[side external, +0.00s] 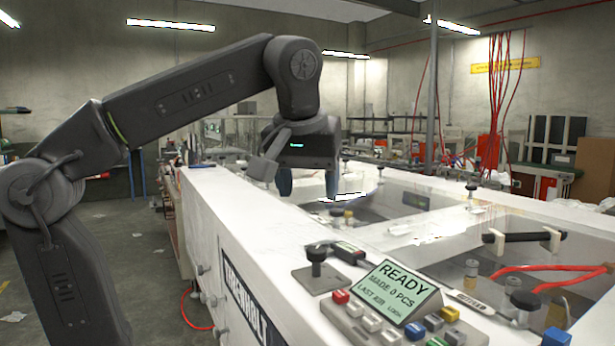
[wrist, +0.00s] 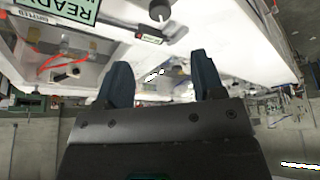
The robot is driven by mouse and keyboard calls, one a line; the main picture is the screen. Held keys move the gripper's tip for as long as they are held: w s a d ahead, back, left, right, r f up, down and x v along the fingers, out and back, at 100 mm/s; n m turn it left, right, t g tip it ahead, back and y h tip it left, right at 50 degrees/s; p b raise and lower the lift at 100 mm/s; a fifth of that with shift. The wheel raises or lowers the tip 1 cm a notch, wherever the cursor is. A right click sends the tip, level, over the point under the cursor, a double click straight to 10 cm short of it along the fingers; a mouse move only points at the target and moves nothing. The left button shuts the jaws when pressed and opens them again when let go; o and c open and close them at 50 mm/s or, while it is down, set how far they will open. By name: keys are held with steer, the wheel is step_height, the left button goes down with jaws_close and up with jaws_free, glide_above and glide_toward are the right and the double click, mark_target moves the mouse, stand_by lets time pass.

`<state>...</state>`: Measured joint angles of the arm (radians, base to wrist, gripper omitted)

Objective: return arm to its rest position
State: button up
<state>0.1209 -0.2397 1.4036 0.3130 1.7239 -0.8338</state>
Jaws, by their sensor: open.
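My gripper (side external: 308,184) hangs over the white machine top in the side external view, above its left edge. Its two dark blue fingers point down and stand apart with nothing between them. In the wrist view my gripper (wrist: 160,80) also shows open and empty, the white machine surface beyond it. My arm reaches in from the left, bent at the elbow.
The white machine (side external: 215,215) fills the middle and right, with open wells. At the front, a control panel (side external: 385,325) has buttons and a READY display (side external: 399,290). A black joystick (side external: 317,262) and a black handle (side external: 525,237) rise from the top.

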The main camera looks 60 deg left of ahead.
steer(key=shift+s+d+r, duration=0.15)
steer(key=shift+s+r, duration=0.05)
steer(key=shift+r, duration=0.4)
steer(key=shift+f, duration=0.15)
steer(key=s+d+f+m+t+h, duration=0.1)
steer(key=s+f+m, duration=0.2)
steer(key=f, duration=0.8)
steer(key=s+f+m+t+h, duration=0.1)
steer(key=s+f+m, duration=0.3)
steer(key=f, duration=0.8)
steer(key=shift+d+f+m+h, duration=0.15)
steer(key=shift+d+m+h, duration=0.25)
steer(key=shift+m+h, duration=0.5)
steer(key=shift+s, duration=0.1)
